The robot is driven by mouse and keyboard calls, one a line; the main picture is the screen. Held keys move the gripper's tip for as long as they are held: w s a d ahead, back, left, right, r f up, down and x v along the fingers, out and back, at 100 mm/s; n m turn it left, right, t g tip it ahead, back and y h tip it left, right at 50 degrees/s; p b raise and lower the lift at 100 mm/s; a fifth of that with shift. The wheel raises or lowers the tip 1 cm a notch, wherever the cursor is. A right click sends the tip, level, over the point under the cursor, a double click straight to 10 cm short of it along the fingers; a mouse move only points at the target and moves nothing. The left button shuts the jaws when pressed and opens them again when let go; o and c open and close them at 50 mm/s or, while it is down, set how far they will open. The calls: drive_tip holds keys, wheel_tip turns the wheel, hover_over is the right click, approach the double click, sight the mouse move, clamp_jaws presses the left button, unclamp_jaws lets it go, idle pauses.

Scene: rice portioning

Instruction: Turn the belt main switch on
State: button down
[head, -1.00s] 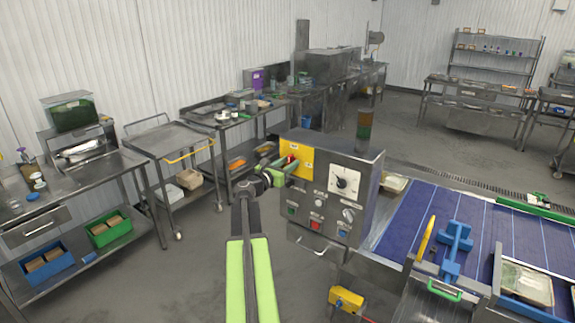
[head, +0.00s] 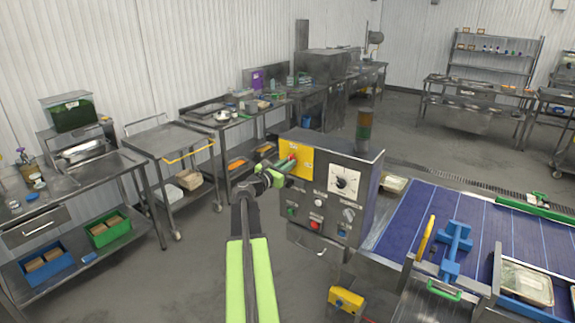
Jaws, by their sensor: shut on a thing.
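The grey control box (head: 330,205) stands at the left end of the blue belt (head: 408,222). On the upper left of its face is a yellow plate (head: 300,160) with the red main switch (head: 291,159) at its left part. My gripper (head: 284,171) is at that switch, its green fingers reaching the yellow plate from the left. It is shut on the switch handle. The fingers partly hide the handle, so its exact angle is hard to tell.
The box face also has a dial (head: 343,183), a red button (head: 315,225) and smaller knobs. A signal light (head: 364,125) stands on the box. A steel cart (head: 170,140) and side tables line the wall. Floor left of the box is clear.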

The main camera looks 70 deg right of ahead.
drive_tip(key=m, duration=0.4)
drive_tip(key=shift+s+f, duration=0.1)
drive_tip(key=shift+s+a+f+m+b, duration=0.1)
drive_tip(key=shift+m, duration=2)
drive_tip(key=shift+s+d+f+m+b, duration=0.1)
drive_tip(key=shift+m+b, duration=0.05)
drive_tip(key=shift+m, duration=1.95)
drive_tip(key=shift+a+f+m+b, duration=0.1)
drive_tip(key=shift+m, duration=2)
drive_tip(key=c, duration=1.4)
unclamp_jaws()
